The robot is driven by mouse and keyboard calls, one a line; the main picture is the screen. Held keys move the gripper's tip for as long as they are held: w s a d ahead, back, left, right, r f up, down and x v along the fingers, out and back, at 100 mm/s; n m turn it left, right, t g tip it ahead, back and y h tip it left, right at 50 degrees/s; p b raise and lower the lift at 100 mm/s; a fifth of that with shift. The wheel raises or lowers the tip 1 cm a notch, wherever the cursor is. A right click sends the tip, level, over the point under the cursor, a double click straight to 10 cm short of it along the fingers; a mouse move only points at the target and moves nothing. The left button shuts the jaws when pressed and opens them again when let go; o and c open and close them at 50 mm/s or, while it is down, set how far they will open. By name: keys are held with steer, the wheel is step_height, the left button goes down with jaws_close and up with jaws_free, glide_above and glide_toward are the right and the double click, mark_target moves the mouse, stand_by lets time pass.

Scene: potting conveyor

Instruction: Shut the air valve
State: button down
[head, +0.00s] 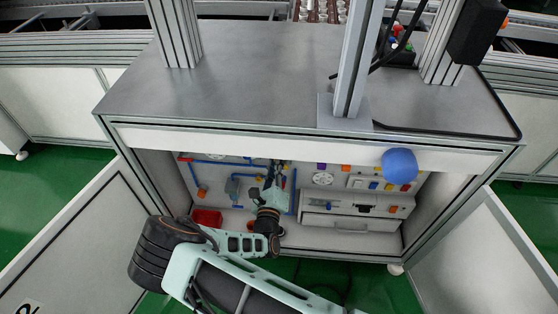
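The open cabinet under the grey bench top holds a back panel with blue air lines (213,161). A grey fitting (232,187) sits in these lines, with a small orange part (202,192) to its left. I cannot tell which part is the air valve; it may be hidden by my arm. My gripper (278,168) reaches into the cabinet, right of the grey fitting and close to a vertical blue line (294,190). Its fingers are dark and small in the head view. I cannot tell whether they are open or touch anything.
Cabinet doors stand open at left (85,245) and right (475,250). A red bin (207,218) sits on the cabinet floor at left. A grey drawer unit (352,220) fills the right. A blue ball (399,166) shows before the bench's front edge.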

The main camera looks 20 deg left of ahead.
steer(key=shift+s+a+f+n+b, duration=0.1)
steer(key=shift+a+f+n, duration=0.3)
steer(key=shift+n, duration=1.1)
steer(key=shift+a+f+n+b, duration=0.15)
steer(key=shift+f+n, duration=0.6)
steer(key=shift+n, duration=0.75)
steer(key=shift+s+a+f+n+b, duration=0.15)
steer(key=shift+f+n, duration=0.4)
steer(key=shift+n, duration=0.95)
steer(key=shift+w, duration=0.1)
steer(key=c, duration=2)
jaws_free()
steer(key=v, duration=1.2)
steer(key=shift+f, duration=0.1)
